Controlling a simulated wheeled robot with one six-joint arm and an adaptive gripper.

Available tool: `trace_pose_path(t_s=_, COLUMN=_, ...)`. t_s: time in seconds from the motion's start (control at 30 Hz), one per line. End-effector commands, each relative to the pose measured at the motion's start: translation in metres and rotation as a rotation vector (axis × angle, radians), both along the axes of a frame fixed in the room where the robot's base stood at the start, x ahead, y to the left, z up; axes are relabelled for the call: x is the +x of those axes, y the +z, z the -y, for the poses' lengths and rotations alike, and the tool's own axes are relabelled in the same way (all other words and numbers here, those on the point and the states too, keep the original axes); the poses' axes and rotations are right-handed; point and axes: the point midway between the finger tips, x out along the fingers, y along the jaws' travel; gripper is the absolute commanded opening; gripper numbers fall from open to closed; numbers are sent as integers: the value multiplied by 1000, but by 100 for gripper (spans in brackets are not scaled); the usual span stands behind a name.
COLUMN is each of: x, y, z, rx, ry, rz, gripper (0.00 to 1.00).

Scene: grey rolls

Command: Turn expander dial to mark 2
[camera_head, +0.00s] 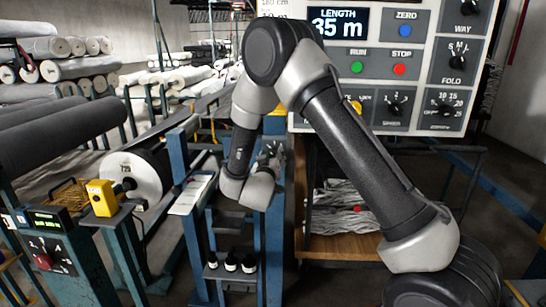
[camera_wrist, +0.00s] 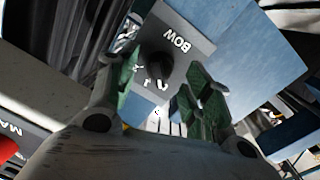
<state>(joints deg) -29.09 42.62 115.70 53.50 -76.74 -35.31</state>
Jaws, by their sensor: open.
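A dark round dial knob (camera_wrist: 157,64) sits on a grey plate (camera_wrist: 188,38) marked BOW in the wrist view; no plate reading "expander" shows. White marks, with what looks like a 2 and a 1, lie around it. The knob's pointer is too dark to read. My gripper (camera_wrist: 163,75) is open, with one green-padded finger on each side of the knob. I cannot tell whether the fingers touch it. In the head view my gripper (camera_head: 270,152) is at a blue post, and the dial is hidden there.
A large control panel (camera_head: 420,75) with dials and buttons hangs at upper right. A blue post (camera_head: 274,225) stands below my gripper. A red knob (camera_head: 43,262) and yellow box (camera_head: 101,197) are at left. Small bottles (camera_head: 230,262) stand on a low shelf. Fabric rolls fill the back left.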

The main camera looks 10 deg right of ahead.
Motion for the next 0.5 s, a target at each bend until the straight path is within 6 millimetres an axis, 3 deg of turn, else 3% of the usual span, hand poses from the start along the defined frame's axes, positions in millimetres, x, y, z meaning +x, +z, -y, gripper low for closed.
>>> trace_pose_path(t_s=0.17, x=14, y=0, z=6, rx=0, ry=0, rz=0, gripper=50)
trace_pose_path(t_s=0.43, x=15, y=0, z=6, rx=0, ry=1, rz=0, gripper=50)
trace_pose_path(t_s=0.5, x=15, y=0, z=6, rx=0, ry=1, rz=0, gripper=38)
